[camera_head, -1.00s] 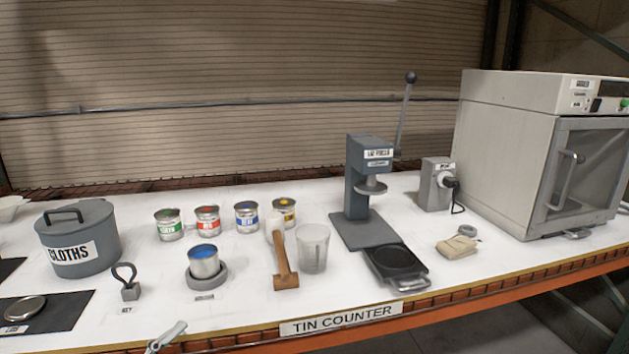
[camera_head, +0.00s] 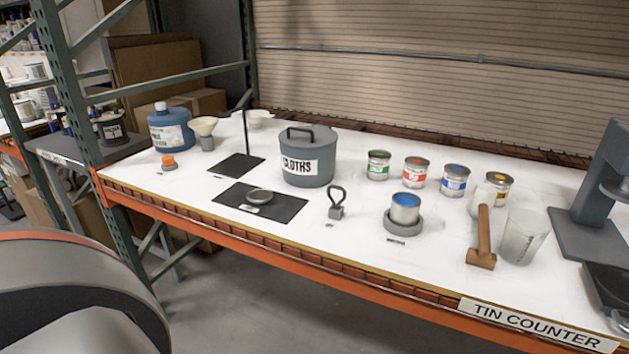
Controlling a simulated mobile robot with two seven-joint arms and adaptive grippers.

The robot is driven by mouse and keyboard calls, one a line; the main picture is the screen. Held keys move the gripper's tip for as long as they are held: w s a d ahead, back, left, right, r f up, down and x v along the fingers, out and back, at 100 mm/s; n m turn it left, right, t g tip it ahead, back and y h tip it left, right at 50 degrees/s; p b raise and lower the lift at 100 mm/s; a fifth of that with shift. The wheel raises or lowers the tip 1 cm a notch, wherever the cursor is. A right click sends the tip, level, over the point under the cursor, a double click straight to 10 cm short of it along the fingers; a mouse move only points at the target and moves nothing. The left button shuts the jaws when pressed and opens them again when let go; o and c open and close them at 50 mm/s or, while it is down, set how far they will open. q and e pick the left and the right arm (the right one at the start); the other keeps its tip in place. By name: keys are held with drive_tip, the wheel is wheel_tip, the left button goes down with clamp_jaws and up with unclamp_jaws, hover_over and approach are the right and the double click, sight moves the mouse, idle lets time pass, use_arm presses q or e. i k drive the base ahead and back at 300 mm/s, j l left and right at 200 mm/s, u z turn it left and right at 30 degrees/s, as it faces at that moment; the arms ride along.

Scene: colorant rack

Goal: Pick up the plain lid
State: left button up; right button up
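A round, shallow silver metal lid (camera_head: 259,196) lies flat on a dark mat (camera_head: 285,209) near the front edge of the white counter. A small white label sits just in front of it, too small to read surely. The lid is clear on all sides, and nothing covers it. Neither of my grippers shows in the head view. A large grey curved part of my own body fills the lower left corner.
A grey CLOTHS pot (camera_head: 308,165) stands behind the mat. A looped key tool (camera_head: 336,205) and a blue-topped tin (camera_head: 404,209) stand to the right. A second dark mat (camera_head: 236,167) with a black stand lies behind left. The orange counter edge (camera_head: 280,253) runs in front.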

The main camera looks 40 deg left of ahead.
sight(261, 195)
drive_tip(key=u, duration=1.6)
